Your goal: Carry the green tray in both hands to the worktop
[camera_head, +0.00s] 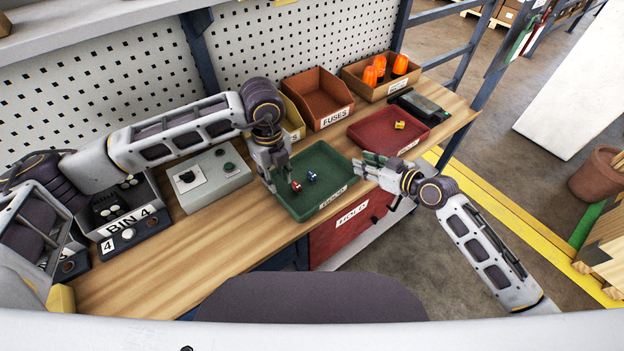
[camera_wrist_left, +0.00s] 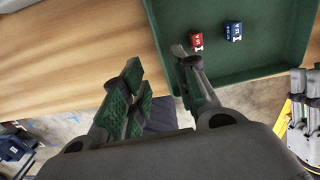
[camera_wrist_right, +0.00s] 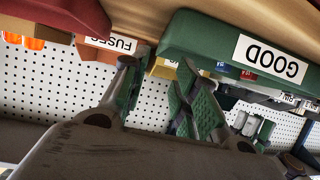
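The green tray (camera_head: 322,160) with a GOOD label is at the front edge of the wooden worktop (camera_head: 215,225), and I cannot tell whether it touches the wood. A red piece (camera_wrist_left: 196,42) and a blue piece (camera_wrist_left: 233,31) lie in it. My left gripper (camera_head: 272,186) is at the tray's left side. My right gripper (camera_head: 357,168) is at the tray's right end. In the right wrist view its fingers (camera_wrist_right: 152,72) are apart, near the tray's corner.
A red tray (camera_head: 370,128) with a yellow piece stands right behind the green tray. A FUSES bin (camera_head: 315,95) and a box of orange beacons (camera_head: 375,80) stand at the back. A grey control box (camera_head: 208,180) is to the left. The worktop's front left is clear.

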